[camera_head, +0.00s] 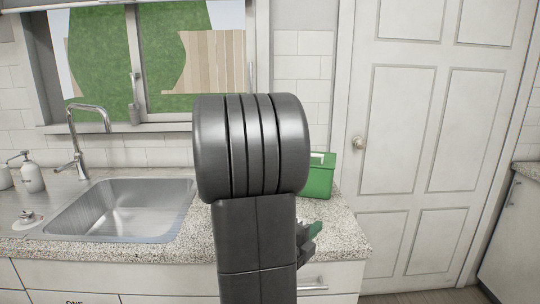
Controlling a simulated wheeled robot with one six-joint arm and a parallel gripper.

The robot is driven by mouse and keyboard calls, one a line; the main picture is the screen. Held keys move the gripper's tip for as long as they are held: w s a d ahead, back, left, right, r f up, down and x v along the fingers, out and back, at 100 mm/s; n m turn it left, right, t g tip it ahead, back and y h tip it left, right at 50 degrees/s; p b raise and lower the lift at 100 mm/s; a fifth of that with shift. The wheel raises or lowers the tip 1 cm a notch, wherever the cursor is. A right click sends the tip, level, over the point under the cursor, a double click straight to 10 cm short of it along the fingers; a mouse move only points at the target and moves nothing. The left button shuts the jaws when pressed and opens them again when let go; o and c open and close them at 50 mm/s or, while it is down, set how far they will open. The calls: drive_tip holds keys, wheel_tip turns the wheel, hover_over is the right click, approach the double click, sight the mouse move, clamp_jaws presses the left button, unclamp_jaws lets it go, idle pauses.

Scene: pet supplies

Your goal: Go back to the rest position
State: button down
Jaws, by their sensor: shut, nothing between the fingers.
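My dark grey arm stands upright in the middle of the head view and hides much of the counter behind it. Part of my gripper (308,240) shows just right of the arm, near the counter's front edge. It is shut and holds nothing. A small green piece shows at its tip, and I cannot tell what it belongs to. The rest of the gripper is hidden behind the arm.
A green box (319,178) with a pale handle stands on the speckled counter (345,240), right of the arm. A steel sink (120,208) with a tap (75,140) is at left, beside soap dispensers (31,175). A white door (425,140) is at right.

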drive_tip(key=shift+v, duration=2.35)
drive_tip(key=shift+b, duration=0.3)
